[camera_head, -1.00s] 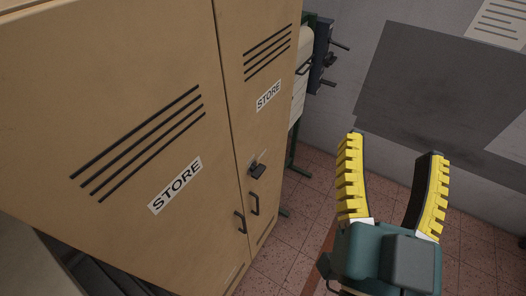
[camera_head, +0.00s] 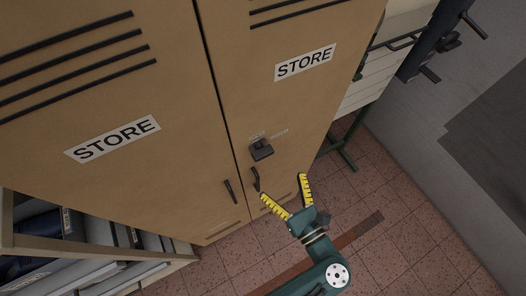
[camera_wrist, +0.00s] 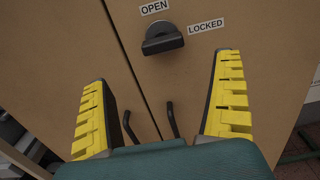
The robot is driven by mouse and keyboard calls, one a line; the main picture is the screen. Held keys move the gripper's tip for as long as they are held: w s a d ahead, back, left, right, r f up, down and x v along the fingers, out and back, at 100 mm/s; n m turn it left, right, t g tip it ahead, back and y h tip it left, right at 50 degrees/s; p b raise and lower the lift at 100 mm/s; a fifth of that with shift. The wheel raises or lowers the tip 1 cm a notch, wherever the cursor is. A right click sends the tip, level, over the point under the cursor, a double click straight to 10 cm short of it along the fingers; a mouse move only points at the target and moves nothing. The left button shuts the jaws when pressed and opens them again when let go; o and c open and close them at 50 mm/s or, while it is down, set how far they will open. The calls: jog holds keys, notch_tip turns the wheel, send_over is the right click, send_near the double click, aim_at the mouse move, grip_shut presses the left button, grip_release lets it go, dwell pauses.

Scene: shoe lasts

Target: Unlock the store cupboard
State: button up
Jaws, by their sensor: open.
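The tan store cupboard (camera_head: 165,170) has two doors, each with a STORE label and vent slots. On the right door is a dark lock knob (camera_head: 261,150), which also shows in the wrist view (camera_wrist: 162,40). An OPEN label (camera_wrist: 154,7) is above the knob and a LOCKED label (camera_wrist: 206,25) is to its right. Its wide grip looks roughly crosswise, tilted towards the LOCKED side. Two dark door handles (camera_head: 230,191) (camera_head: 255,179) are below it. My gripper (camera_head: 283,189) has yellow ribbed fingers, open and empty, in front of the doors. In the wrist view the knob appears beyond and between the fingertips (camera_wrist: 160,68), apart from them.
A shelf with binders (camera_head: 90,250) stands left of the cupboard. A pale drawer unit (camera_head: 385,60) on a green frame and dark equipment (camera_head: 435,40) stand to the right.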

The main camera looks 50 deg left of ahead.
aim_at(265, 156)
jog(key=p+x, duration=0.1)
jog(key=x, duration=1)
jog(key=shift+w, duration=0.15)
jog(key=shift+c, duration=0.2)
jog(key=c, duration=1.1)
